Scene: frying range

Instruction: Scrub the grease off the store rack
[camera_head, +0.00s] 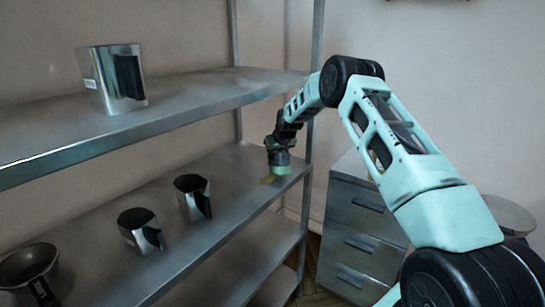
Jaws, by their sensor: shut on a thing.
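The store rack (205,82) is a metal shelf unit with several levels, filling the left and middle of the view. My gripper (280,157) is low over the right end of its middle shelf (232,172). It is shut on a small pale green scrubbing tool (280,169), held at or just above the shelf surface; I cannot tell whether it touches. A yellowish patch (268,180), which looks like grease, lies on the shelf just below and left of the tool. The tool hides part of the shelf there, and the fingertips are too small to make out.
A steel jug (103,75) stands on the upper shelf. Two steel jugs (189,190) (136,225) and a dark pan (28,268) stand on the middle shelf, left of my gripper. A rack post (312,130) and a drawer cabinet (352,225) are to the right.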

